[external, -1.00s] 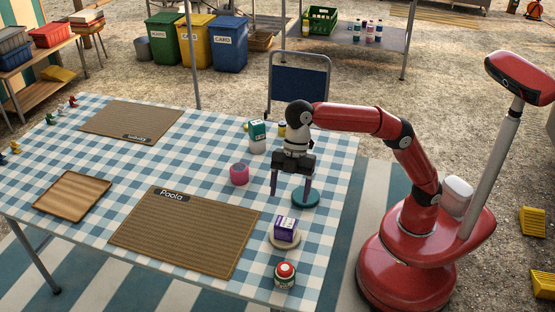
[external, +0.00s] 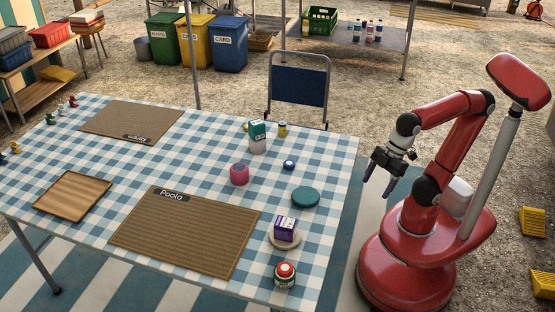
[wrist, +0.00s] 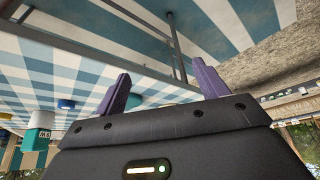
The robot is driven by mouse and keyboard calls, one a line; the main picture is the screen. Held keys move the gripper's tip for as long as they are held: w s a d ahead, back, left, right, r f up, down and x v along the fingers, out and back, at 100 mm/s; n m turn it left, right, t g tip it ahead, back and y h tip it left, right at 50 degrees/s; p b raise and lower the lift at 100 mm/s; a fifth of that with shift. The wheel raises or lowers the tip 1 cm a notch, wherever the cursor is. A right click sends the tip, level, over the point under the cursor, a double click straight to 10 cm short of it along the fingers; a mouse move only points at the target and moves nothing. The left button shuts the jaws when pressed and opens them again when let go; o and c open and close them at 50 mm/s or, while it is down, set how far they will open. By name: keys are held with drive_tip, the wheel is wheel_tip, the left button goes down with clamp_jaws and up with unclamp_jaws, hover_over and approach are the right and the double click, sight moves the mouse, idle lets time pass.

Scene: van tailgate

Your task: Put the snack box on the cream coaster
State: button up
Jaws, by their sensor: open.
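The purple and white snack box (external: 285,228) sits upright on the round cream coaster (external: 284,242) near the right front of the checked table, in the external view. The coaster's rim shows around it. My gripper (external: 378,187) is open and empty, off the table's right edge, well apart from the box. In the wrist view the two purple fingers (wrist: 160,92) are spread with nothing between them. I cannot make out the box or the coaster in the wrist view.
A teal coaster (external: 305,196) lies empty behind the box. A red-lidded jar (external: 285,275) stands in front of it. A pink cup (external: 239,174), a blue-capped item (external: 289,165) and a teal carton (external: 257,130) stand farther back. A chair (external: 299,86) is behind the table.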

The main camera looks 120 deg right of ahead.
drive_tip(key=s+f+m, duration=0.1)
drive_tip(key=s+f, duration=0.5)
drive_tip(key=shift+f+h, duration=0.3)
